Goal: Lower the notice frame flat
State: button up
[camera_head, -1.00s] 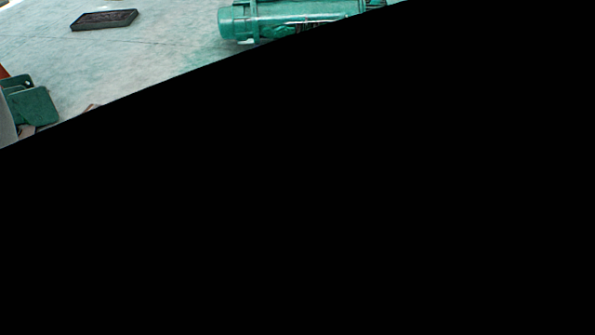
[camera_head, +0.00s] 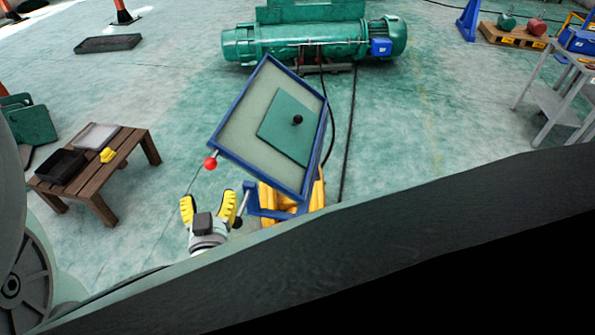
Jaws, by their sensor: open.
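The notice frame (camera_head: 232,137) has a blue border, a pale grey-green face and a darker green panel (camera_head: 280,122) with a black knob. It stands tilted above a blue and yellow base (camera_head: 268,212). A red ball-ended handle (camera_head: 210,163) sticks out at its left side. My gripper (camera_head: 208,206) has yellow fingers spread apart. It is open and empty, below the red ball and left of the base, apart from the ball. The lower part of the base is hidden by the dark shape in front.
A wooden table (camera_head: 138,152) with a black tray (camera_head: 61,166), a grey tray and a yellow item stands at left. A large green hoist (camera_head: 290,42) lies behind the frame. A grey metal stand (camera_head: 552,98) is at right.

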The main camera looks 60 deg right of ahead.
aim_at(210, 167)
jog(key=shift+p+x, duration=1.25)
jog(key=shift+x, duration=4.45)
jog(key=shift+o, duration=0.2)
jog(key=shift+a, duration=0.1)
grip_shut()
